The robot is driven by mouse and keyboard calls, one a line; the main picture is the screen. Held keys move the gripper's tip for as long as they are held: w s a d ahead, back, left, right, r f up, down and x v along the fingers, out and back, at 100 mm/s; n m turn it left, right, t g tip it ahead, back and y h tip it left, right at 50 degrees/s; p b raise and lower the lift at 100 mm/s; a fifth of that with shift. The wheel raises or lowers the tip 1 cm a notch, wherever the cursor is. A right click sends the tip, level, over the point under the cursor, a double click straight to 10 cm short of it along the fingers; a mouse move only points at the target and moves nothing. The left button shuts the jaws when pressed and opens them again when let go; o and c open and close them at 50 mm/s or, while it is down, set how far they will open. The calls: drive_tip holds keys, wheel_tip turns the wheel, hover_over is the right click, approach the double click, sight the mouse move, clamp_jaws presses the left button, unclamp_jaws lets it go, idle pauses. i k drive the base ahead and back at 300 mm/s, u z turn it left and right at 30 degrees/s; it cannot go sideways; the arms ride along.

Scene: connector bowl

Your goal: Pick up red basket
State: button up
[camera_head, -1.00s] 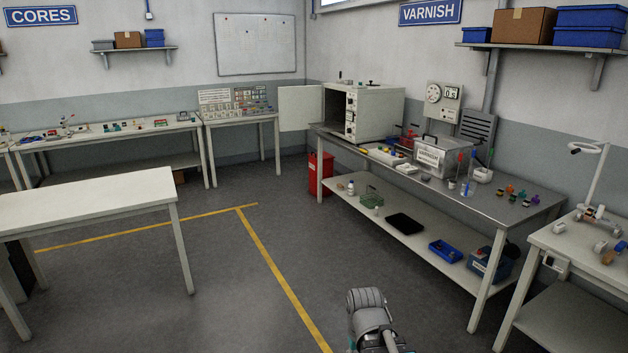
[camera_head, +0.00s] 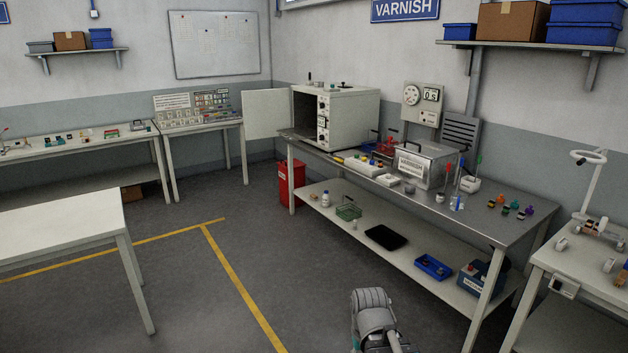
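The red basket (camera_head: 386,148) is small and stands on the grey metal bench (camera_head: 490,206), between the white oven and the metal varnish box. It is partly hidden by the items in front of it, and its handle shows dark and thin. A grey rounded part of my own arm rises at the bottom centre. My gripper's fingers do not show, so its state is not visible. The arm is far from the basket, in front of the bench.
The open-doored oven (camera_head: 340,116) stands left of the basket and the varnish box (camera_head: 425,165) right of it. White trays (camera_head: 364,166) lie in front. A green wire basket (camera_head: 348,212) is on the lower shelf. The floor before the bench is clear.

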sight(391, 130)
drive_tip(key=z, duration=0.25)
drive_tip(key=i, duration=1.9)
drive_tip(key=z, duration=0.3)
drive_tip(key=i, duration=1.8)
